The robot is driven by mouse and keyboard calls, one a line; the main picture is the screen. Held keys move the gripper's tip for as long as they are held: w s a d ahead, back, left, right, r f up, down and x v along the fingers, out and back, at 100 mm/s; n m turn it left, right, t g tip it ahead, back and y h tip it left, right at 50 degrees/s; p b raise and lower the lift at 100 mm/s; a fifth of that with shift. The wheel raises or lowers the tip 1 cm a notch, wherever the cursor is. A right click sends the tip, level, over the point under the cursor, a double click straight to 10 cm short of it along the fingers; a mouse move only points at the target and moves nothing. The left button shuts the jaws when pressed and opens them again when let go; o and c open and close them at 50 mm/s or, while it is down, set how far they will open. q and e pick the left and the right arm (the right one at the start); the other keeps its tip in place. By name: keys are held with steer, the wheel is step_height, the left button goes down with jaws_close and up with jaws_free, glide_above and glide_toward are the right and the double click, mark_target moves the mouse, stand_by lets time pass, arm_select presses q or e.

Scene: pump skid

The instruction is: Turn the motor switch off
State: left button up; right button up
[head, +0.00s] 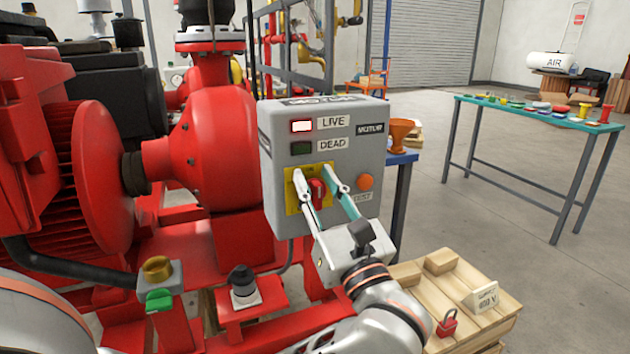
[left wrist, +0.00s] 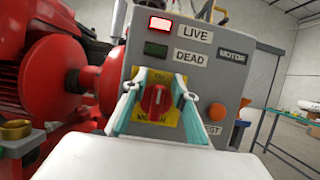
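The motor switch is a red rotary knob (head: 317,190) on a yellow plate (head: 293,199), set in a grey box (head: 350,122) marked MOTOR. In the left wrist view the red knob (left wrist: 154,100) stands upright between my fingertips. The LIVE lamp (head: 302,126) is lit and the DEAD lamp (head: 301,148) is dark. My left gripper (head: 319,182) is open, with one finger on each side of the knob; a gap shows on both sides. It also shows in the left wrist view (left wrist: 157,93). My right gripper is not in view.
An orange button (head: 365,182) marked TEST is just right of my fingers. A red pump (head: 212,150) stands left of the box. A wooden crate (head: 405,272) with a red padlock (head: 447,324) is below right. A green table (head: 520,108) stands at the back right.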

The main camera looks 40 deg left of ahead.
arm_select(q)
steer(key=shift+d, duration=0.1)
jaws_close()
steer(key=shift+f, duration=0.1)
